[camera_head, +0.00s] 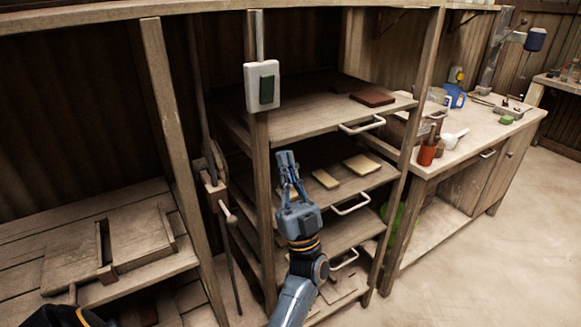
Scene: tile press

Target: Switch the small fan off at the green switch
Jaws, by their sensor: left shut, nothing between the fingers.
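The green switch (267,90) is a dark green rocker on a white plate (251,74), fixed to a wooden post of the shelf rack. A conduit runs up from the plate. My left gripper (286,157) points up below and slightly right of the switch, apart from it in the picture. Its fingers are shut and hold nothing. I cannot make out the small fan for certain. My right gripper is not in view; a dark arm part shows at the bottom left.
The rack has several pull-out shelves with white handles (362,125); a brown tile (372,98) and pale tiles (359,165) lie on them. A wooden lever (215,192) stands left of the post. A workbench (475,134) with a red container (427,152) is at right. Floor at right is clear.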

